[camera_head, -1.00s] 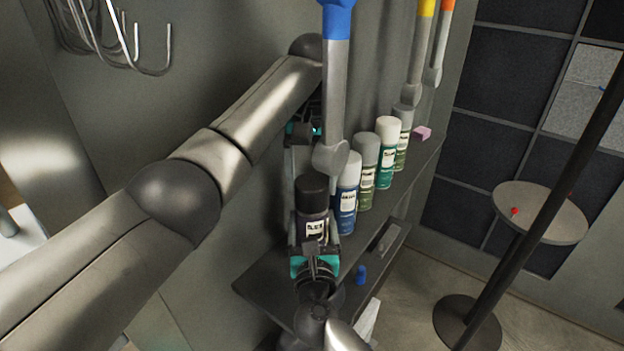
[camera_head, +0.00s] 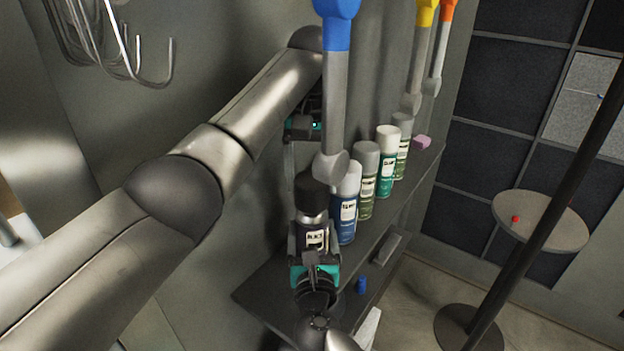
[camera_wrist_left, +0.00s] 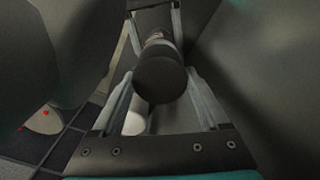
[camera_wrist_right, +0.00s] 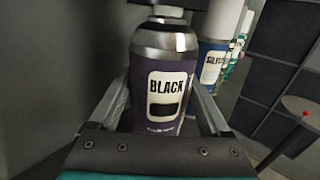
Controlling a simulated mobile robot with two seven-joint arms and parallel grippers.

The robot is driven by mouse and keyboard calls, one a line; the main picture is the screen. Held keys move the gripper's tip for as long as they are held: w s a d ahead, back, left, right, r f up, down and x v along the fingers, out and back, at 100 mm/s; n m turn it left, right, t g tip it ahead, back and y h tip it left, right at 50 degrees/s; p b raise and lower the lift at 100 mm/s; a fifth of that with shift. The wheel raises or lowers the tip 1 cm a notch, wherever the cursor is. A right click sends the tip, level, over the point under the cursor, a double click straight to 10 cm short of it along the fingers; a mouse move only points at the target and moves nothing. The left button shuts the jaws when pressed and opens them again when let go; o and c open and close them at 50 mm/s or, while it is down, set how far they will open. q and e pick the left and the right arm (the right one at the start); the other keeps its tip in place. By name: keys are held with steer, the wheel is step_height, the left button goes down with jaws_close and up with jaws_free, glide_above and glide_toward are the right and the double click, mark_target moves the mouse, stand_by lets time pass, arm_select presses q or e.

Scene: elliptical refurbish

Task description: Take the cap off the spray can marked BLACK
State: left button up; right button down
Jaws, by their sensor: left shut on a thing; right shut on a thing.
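The BLACK spray can (camera_head: 314,238) has a dark body, a white label and a silver dome. It stands upright, and its label faces me in the right wrist view (camera_wrist_right: 165,88). My right gripper (camera_head: 315,258) is shut around its body from the near side. The black cap (camera_head: 310,193) is above the dome, with the silver shoulder showing below it. My left gripper (camera_wrist_left: 161,88) is shut on the cap (camera_wrist_left: 160,79) from above. In the head view, the grey pipe partly hides the left gripper.
A grey pipe with a blue top (camera_head: 334,100) hangs close to the cap. Several spray cans, including a white-capped blue one (camera_head: 346,205), stand in a row on the wall shelf (camera_head: 414,185). A round side table (camera_head: 540,222) stands at the right.

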mark_target(312, 178)
arm_select(q)
steer(key=shift+r, duration=1.85)
arm_select(e)
jaws_free()
steer(key=shift+s, duration=0.15)
